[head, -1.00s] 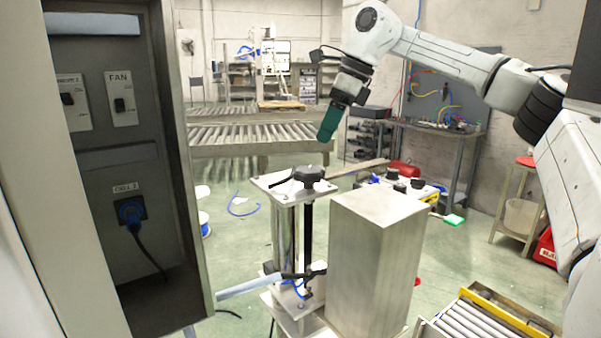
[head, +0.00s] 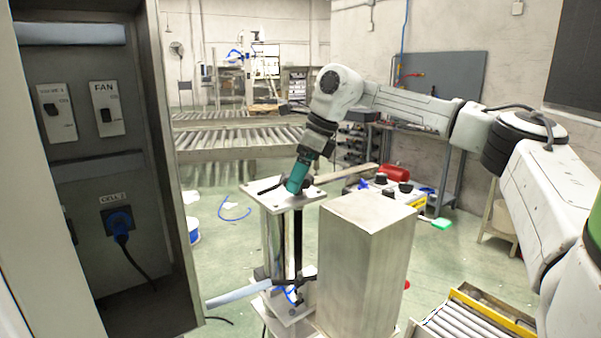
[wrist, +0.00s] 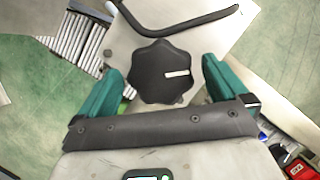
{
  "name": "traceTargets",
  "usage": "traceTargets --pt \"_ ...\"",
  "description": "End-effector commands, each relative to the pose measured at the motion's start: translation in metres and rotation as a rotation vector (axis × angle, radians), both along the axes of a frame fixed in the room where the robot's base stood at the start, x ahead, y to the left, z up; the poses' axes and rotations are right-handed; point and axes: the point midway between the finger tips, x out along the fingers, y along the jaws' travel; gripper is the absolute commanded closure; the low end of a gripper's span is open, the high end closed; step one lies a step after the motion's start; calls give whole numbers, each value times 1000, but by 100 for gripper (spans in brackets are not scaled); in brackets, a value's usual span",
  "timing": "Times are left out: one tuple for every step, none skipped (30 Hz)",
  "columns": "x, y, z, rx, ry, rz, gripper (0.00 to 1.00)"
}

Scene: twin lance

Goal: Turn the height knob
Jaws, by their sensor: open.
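The height knob (wrist: 160,72) is a black lobed knob with a white mark, on a pale metal plate (wrist: 212,47) atop a post. In the wrist view it lies between and a little beyond the two green fingers of my gripper (wrist: 160,88), which are apart with a gap on each side. In the head view my gripper (head: 297,178) is tilted down over the plate (head: 301,194) and hides most of the knob. Whether the fingers touch the knob cannot be told. A black bent lever (wrist: 185,22) lies by the knob on the plate.
A tall metal box (head: 362,265) stands just right of the post. An open electrical cabinet (head: 100,150) fills the left. A roller conveyor (head: 470,318) is at lower right. A black clamp handle (head: 290,278) sits low on the post.

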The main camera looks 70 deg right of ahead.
Motion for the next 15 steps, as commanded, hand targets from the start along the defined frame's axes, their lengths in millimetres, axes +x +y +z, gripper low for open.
traceTargets --pt "0 0 0 0 0 0 0" --pt "0 0 0 0 0 0 1" --pt "0 0 0 0 0 0 5" --pt "0 0 0 0 0 0 8" --pt "0 0 0 0 0 0 11" --pt "0 0 0 0 0 0 14" --pt "0 0 0 0 0 0 17" --pt "0 0 0 0 0 0 20" --pt "0 0 0 0 1 0 24" --pt "0 0 0 0 1 0 27" --pt "0 0 0 0 1 0 30" --pt "0 0 0 0 1 0 34" --pt "0 0 0 0 1 0 36" --pt "0 0 0 0 1 0 39" --pt "0 0 0 0 1 0 43"
